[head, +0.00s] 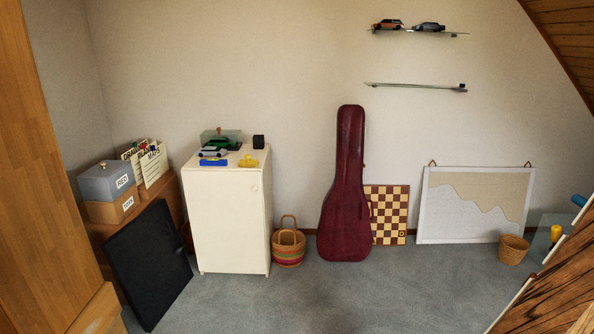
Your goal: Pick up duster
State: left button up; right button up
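I cannot make out a duster for certain. A small blue block (213,162) lies on top of the white cabinet (227,215), at its front left. It may be a duster, but it is too small to tell. A small yellow item (248,162) lies to the right of it, near the cabinet's front edge. A blue rounded end (579,200) shows at the far right edge, and what it belongs to cannot be told. Neither of my grippers is in view.
Toy cars and a black block (258,141) share the cabinet top. A basket (288,247), a dark red guitar case (345,190), a chessboard (390,212) and a pinboard (470,225) stand along the wall. A black panel (150,262) leans at left. The middle carpet (330,295) is clear.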

aim_at(248, 162)
jog(key=i+u, duration=0.2)
jog(key=i, duration=0.3)
jog(key=i+l+u, duration=0.15)
jog(key=i, duration=0.3)
jog(key=i+l+u, duration=0.2)
jog(key=i, duration=0.25)
